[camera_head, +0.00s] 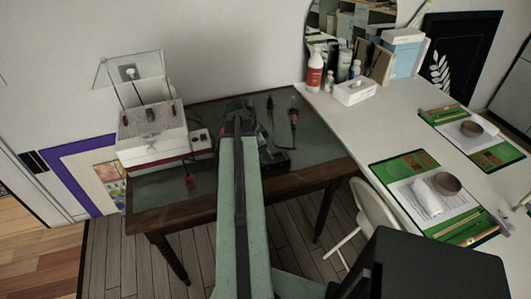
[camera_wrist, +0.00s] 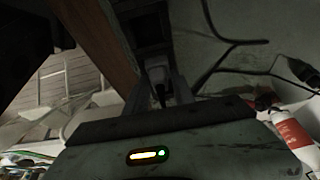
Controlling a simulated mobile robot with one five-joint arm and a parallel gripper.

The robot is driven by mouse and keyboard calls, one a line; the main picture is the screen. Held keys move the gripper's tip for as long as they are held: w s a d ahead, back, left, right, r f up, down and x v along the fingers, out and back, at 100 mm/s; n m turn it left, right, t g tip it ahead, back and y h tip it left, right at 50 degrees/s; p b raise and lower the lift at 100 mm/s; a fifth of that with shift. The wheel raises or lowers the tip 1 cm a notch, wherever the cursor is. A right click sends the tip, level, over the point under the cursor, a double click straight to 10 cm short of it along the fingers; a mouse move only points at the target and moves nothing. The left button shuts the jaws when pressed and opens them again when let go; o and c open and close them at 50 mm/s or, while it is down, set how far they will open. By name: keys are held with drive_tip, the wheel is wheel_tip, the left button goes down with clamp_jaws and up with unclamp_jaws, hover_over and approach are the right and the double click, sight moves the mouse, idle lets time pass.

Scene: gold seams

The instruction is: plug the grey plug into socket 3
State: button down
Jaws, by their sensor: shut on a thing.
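My gripper (camera_wrist: 157,88) is shut on the grey plug (camera_wrist: 155,72), which shows between the two fingers in the wrist view. The dark socket strip (camera_wrist: 140,15) lies just beyond the plug. I cannot tell whether the plug touches it or sits in a socket, and no socket number is legible. In the head view my arm reaches over the glass-topped table, with my gripper (camera_head: 238,108) near its back edge. Part of a dark strip or box (camera_head: 274,161) shows right of my arm there; the grey plug is hidden.
Dark plugs and cords (camera_head: 293,115) lie right of my gripper. A white desk (camera_head: 350,130) with bottles and a tissue box adjoins on the right. A pale chair (camera_head: 375,210) stands in front.

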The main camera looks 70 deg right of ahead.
drive_tip(key=shift+f+b, duration=0.3)
drive_tip(key=shift+f, duration=0.1)
drive_tip(key=c, duration=1)
unclamp_jaws()
drive_tip(key=p+v, duration=0.7)
drive_tip(key=v, duration=0.1)
